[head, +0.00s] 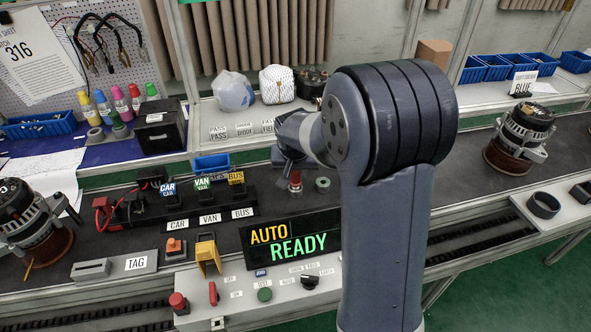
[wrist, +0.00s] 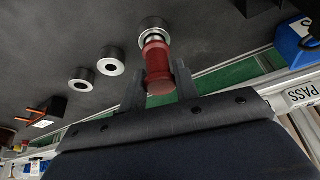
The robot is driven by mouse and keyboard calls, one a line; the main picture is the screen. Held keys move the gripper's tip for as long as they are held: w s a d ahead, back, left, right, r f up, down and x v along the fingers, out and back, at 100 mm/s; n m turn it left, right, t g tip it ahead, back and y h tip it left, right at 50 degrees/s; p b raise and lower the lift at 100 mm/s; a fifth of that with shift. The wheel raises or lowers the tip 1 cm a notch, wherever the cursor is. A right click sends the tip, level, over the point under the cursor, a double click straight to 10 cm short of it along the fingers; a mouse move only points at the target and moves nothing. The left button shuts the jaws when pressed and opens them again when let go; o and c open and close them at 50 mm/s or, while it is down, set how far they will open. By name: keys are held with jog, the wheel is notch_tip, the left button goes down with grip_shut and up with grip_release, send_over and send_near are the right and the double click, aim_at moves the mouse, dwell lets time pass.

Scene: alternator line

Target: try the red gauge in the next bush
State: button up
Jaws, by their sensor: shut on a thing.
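My gripper (wrist: 158,88) is shut on the red gauge (wrist: 158,66), gripping its handle. The gauge's bright steel end points at a grey bush (wrist: 154,23). That end overlaps the bush in the wrist view; I cannot tell whether it is inside the hole or just above it. Two more bushes, a nearer one (wrist: 111,61) and a farther one (wrist: 82,79), lie apart on the dark surface with open holes. In the head view the red gauge (head: 295,179) shows below my gripper (head: 293,168), and one bush (head: 322,183) sits to its right. My arm hides the surface further right.
A display (head: 291,240) reading AUTO READY stands in front of the gauge. A blue bin (head: 211,166) and a rack with CAR, VAN and BUS tags (head: 203,196) are to the left. Alternators stand at far left (head: 30,220) and right (head: 520,138).

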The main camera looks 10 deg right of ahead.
jog(key=shift+f+b, duration=0.7)
jog(key=shift+b, duration=0.1)
dwell(3.3)
dwell(1.0)
jog(key=shift+r+p, duration=2.1)
jog(key=shift+r, duration=0.9)
